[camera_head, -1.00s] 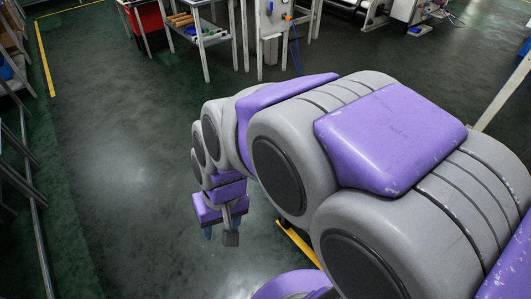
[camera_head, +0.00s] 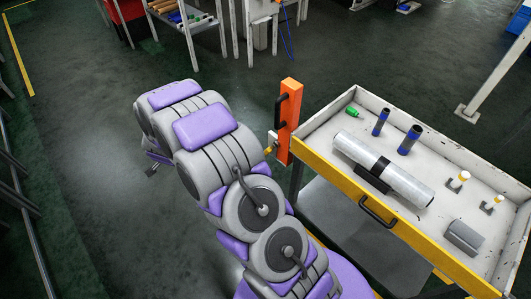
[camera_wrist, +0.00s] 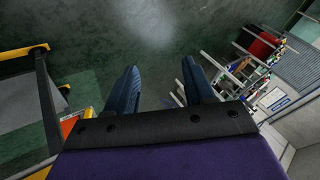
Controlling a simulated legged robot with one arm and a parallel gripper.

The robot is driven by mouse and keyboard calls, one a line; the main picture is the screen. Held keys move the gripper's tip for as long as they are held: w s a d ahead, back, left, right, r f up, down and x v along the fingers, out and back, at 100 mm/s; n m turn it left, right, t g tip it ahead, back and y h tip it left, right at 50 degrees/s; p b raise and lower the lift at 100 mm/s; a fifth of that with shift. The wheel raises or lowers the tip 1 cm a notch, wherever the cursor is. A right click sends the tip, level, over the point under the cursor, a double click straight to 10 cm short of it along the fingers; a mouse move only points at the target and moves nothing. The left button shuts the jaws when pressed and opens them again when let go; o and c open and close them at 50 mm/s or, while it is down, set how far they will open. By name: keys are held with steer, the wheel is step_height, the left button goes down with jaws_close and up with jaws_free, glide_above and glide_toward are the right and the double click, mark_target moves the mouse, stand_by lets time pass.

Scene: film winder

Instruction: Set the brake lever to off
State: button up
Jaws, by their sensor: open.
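An upright orange post (camera_head: 289,118) with a black handle stands at the left corner of a cart (camera_head: 392,216). A small yellow and metallic part (camera_head: 271,145) sticks out at the post's left side; I cannot tell if it is the brake lever or how it is set. My gripper (camera_wrist: 160,85) is open and empty in the wrist view, with two dark blue fingers apart over bare floor. In the head view my arm mostly hides it, at the left of the post. An orange patch (camera_wrist: 68,126) shows left of the fingers in the wrist view.
The cart's tray holds a silver roll (camera_head: 385,168), dark blue cylinders (camera_head: 409,140), a green item (camera_head: 351,111) and a grey block (camera_head: 463,236). A white post (camera_head: 500,72) stands at the right. A shelf (camera_head: 187,30) stands at the back.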

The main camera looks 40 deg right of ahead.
steer(key=d+f+m+h, duration=0.2)
steer(key=d+f+h, duration=0.1)
steer(key=d+f, duration=0.25)
steer(key=m+g+h, duration=0.4)
steer(key=m+h, duration=0.1)
steer(key=h, duration=0.4)
glide_toward(266, 153)
steer(key=b+x, duration=0.3)
steer(key=x, duration=0.7)
steer(key=shift+w, duration=0.1)
jaws_close()
